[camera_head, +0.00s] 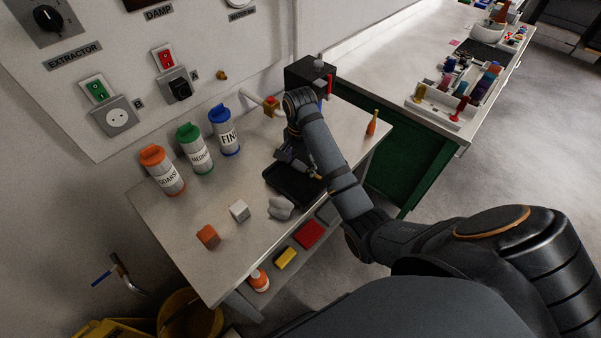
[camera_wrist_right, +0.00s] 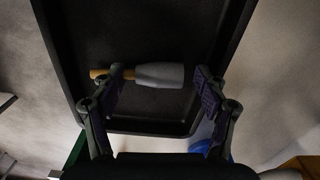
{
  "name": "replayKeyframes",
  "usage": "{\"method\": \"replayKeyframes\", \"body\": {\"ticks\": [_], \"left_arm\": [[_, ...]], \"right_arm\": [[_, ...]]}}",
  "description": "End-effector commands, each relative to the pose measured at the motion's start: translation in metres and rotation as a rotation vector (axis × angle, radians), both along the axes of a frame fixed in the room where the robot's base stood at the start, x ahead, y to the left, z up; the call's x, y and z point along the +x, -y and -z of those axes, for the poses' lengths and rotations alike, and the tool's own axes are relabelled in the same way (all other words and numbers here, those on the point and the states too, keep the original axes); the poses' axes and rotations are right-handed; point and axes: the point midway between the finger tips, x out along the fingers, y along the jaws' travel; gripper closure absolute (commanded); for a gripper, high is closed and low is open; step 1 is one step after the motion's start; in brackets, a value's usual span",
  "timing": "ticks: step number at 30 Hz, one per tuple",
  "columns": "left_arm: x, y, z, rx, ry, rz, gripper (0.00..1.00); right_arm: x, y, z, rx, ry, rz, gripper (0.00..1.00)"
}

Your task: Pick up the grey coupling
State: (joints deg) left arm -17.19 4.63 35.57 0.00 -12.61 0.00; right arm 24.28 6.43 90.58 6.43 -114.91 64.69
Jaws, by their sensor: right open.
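The grey coupling (camera_wrist_right: 160,75) lies in the black tray, seen in the right wrist view as a grey sleeve with a yellowish-brown stem on its left end. My right gripper (camera_wrist_right: 157,82) is open, with one finger at each end of the coupling. The left finger overlaps the stem, and the right finger is close to the grey end; I cannot tell if they touch. In the head view my right gripper (camera_head: 291,158) is low over the black tray (camera_head: 296,191), and it and the arm hide most of the coupling. My left gripper is not in view.
Orange, green and blue lidded containers (camera_head: 195,148) stand along the wall side. An orange block (camera_head: 208,236), a white block (camera_head: 239,211) and a crumpled grey cloth (camera_head: 281,208) lie nearer. A black box (camera_head: 302,80) and an orange-handled tool (camera_head: 372,123) are at the far end.

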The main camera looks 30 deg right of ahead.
Motion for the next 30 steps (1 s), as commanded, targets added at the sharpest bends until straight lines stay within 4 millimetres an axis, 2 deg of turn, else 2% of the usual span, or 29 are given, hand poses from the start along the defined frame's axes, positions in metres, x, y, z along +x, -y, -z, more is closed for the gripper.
{"method": "replayKeyframes", "body": {"ticks": [4, 17, 25, 30], "left_arm": [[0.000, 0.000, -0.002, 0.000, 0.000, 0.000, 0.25], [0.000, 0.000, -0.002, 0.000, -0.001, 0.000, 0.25], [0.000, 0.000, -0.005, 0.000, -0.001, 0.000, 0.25], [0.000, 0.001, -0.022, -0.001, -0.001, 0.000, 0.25]], "right_arm": [[0.000, 0.000, -0.002, 0.000, 0.001, 0.000, 0.26], [0.000, 0.000, -0.002, 0.000, 0.001, 0.000, 0.84], [0.000, 0.000, -0.005, 0.000, 0.001, 0.000, 0.84], [0.000, 0.000, -0.023, 0.000, 0.001, 0.000, 0.84]]}}
